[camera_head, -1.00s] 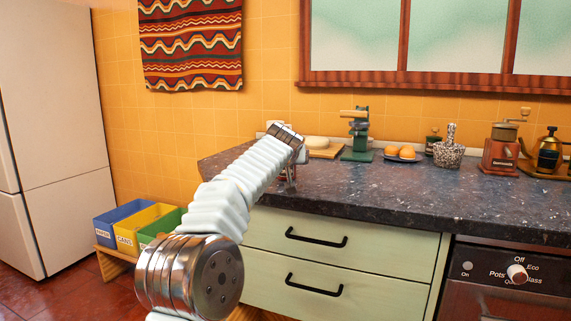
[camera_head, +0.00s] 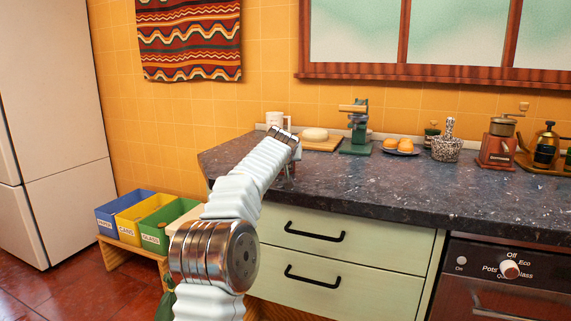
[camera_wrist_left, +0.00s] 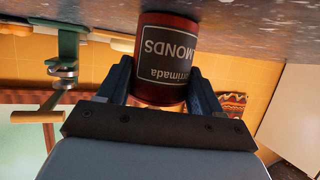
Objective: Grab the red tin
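The red tin (camera_wrist_left: 165,75), with a dark label reading "ALMONDS", shows upside down in the left wrist view, its base towards the countertop. My left gripper (camera_wrist_left: 160,72) has one finger on each side of it. A narrow gap shows at the picture's left side of the tin, and the other finger overlaps its edge, so the gripper looks open around it. In the head view my left gripper (camera_head: 288,160) is over the counter's left part, mostly hidden by my wrist, and the tin is hardly visible there. My right gripper is out of view.
A white mug (camera_head: 277,119), a board (camera_head: 322,145), a green hand-cranked device (camera_head: 356,146) and a plate of orange items (camera_head: 402,152) stand behind on the dark countertop (camera_head: 400,190). Labelled bins (camera_head: 140,218) stand left of the drawers.

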